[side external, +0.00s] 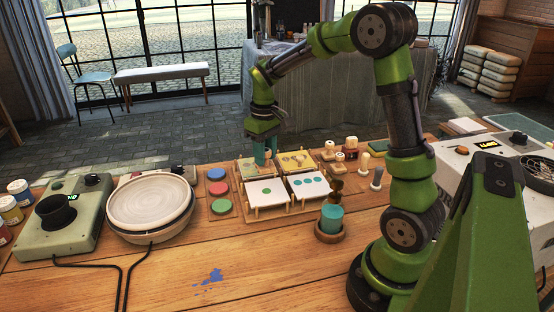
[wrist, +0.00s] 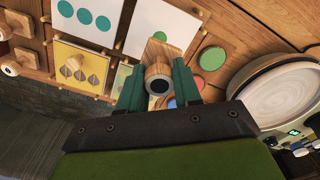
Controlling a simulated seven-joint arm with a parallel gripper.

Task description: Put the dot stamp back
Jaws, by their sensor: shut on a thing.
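My gripper (side external: 266,160) is shut on a wooden stamp. In the wrist view, the stamp (wrist: 157,70) has a pale wooden body and a dark round end between my gripper's green fingers (wrist: 158,92). Its printing face is hidden, so I cannot read its pattern. The gripper is over the back left of the card area, behind the white card with one green dot (side external: 253,190). Other wooden stamps (side external: 339,158) stand in a group to the right of the cards. Some also show at the left of the wrist view (wrist: 27,57).
A white card with teal dots (side external: 310,193) lies to the right, with yellow patterned cards (side external: 303,160) behind. Blue, red and green pads (side external: 221,207) sit at left, beside a white plate (side external: 150,203) on a wheel.

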